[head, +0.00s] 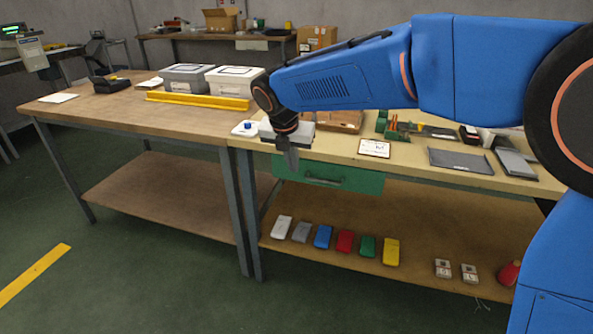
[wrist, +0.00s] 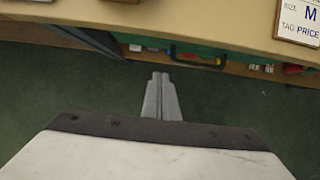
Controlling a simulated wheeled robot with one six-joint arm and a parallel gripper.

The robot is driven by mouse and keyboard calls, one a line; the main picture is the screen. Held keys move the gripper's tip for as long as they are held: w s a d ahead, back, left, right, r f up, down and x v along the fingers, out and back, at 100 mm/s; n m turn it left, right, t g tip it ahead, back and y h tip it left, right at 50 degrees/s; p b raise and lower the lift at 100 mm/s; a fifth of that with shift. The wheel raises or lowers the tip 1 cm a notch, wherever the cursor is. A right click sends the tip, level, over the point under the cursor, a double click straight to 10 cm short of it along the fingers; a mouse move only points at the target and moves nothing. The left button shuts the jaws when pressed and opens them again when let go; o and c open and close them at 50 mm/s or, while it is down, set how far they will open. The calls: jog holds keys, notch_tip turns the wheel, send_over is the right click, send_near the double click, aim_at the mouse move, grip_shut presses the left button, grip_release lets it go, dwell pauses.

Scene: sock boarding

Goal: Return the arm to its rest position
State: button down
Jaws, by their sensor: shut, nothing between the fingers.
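My gripper (head: 291,158) hangs at the end of my blue arm, pointing down in front of the right table's front edge in the head view. Its fingers are together and hold nothing. In the wrist view the grey fingers (wrist: 162,95) are closed side by side, with the green floor below them and the table edge beyond. My arm reaches in from the right and hides part of the table and the back wall.
The right table (head: 411,178) bears a white card (head: 374,148), a dark flat pad (head: 460,160) and tools. Its green drawer (head: 330,174) is beside my gripper. Several coloured packs, including a blue one (head: 323,237), lie on the lower shelf. The left table (head: 122,115) bears lidded boxes and a yellow bar (head: 198,100).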

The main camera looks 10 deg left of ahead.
jog(key=v, duration=0.4)
jog(key=s+d+r+m, duration=0.1)
jog(key=s+d+m, duration=0.3)
jog(key=d+m, duration=0.75)
jog(key=s+d+r+m, duration=0.1)
jog(key=s+d+m, duration=0.35)
jog(key=d, duration=1.35)
jog(key=s+d+f+m, duration=0.5)
jog(key=s+d+m, duration=0.3)
jog(key=s+m, duration=0.1)
jog(key=s+d+f+m, duration=0.4)
jog(key=s+d+m, duration=0.4)
jog(key=s+m, duration=0.2)
jog(key=shift+s+f, duration=0.15)
jog(key=shift+f, duration=0.2)
jog(key=shift+d, duration=0.1)
